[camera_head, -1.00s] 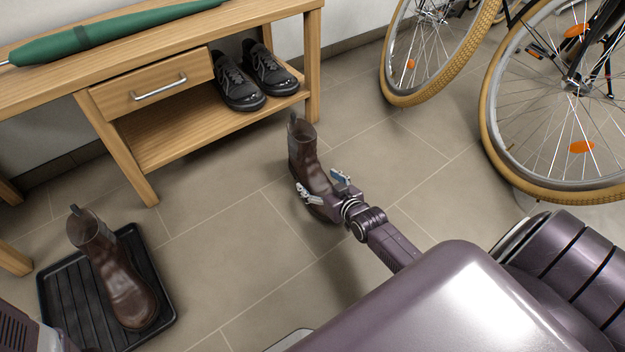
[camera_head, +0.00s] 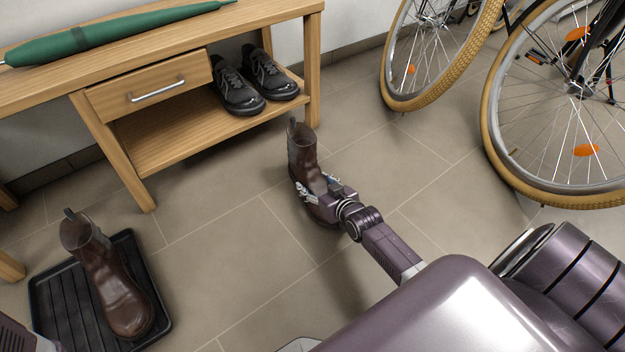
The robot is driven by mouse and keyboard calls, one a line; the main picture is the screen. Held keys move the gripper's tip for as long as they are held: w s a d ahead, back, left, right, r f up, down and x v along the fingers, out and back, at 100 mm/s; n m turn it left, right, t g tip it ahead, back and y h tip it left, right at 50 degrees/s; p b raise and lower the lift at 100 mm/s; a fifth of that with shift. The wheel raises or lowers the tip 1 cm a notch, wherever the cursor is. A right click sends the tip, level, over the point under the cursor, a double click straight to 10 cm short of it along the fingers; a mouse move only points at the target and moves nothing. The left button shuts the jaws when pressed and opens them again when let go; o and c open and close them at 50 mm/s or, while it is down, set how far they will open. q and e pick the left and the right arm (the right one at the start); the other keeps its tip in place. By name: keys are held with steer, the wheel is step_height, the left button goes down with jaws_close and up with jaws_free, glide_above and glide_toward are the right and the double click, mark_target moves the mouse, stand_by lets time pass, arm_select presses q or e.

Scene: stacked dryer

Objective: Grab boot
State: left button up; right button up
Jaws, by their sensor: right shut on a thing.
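One brown boot (camera_head: 303,155) stands upright on the tiled floor in front of the bench's right end. My right gripper (camera_head: 318,190) is shut on this boot around its lower part, and the jaws hide some of the foot. A second brown boot (camera_head: 105,275) stands on a black tray (camera_head: 58,300) at the lower left. A small part of my left arm shows in the lower left corner, but its gripper is not in view.
A wooden bench (camera_head: 180,150) with a drawer stands at the upper left. Black shoes (camera_head: 240,90) sit on its shelf, and a green umbrella (camera_head: 110,35) lies on top. Bicycles (camera_head: 560,110) stand at the upper right. The floor between boot and tray is clear.

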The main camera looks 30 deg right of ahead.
steer(key=c, duration=0.5)
steer(key=shift+w+r, duration=0.1)
steer(key=shift+r, duration=0.05)
steer(key=shift+r, duration=0.15)
